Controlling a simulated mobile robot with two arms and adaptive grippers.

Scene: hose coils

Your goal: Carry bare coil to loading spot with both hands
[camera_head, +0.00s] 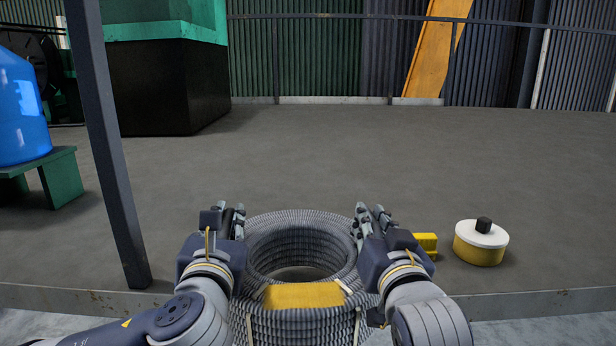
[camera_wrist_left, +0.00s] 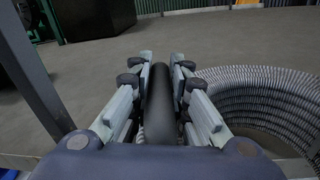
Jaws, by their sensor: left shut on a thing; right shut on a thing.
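The bare coil (camera_head: 305,325) is a large ring of ribbed grey hose at the bottom centre of the head view, with a yellow block-like patch on its near side. It also shows at the right of the left wrist view (camera_wrist_left: 262,95). My left gripper (camera_head: 231,222) is at the coil's left side and my right gripper (camera_head: 371,222) at its right side. In the left wrist view, my left gripper (camera_wrist_left: 160,90) is shut on a dark rounded bar beside the coil. What the right fingers hold is hidden. No marked loading spot can be made out.
A yellow and white round container (camera_head: 481,243) with a black knob stands at the right, near a yellow block (camera_head: 426,245). A dark post (camera_head: 112,170) rises at the left. A blue drum (camera_head: 20,110) sits on a green stand (camera_head: 62,178). The grey floor ahead is clear.

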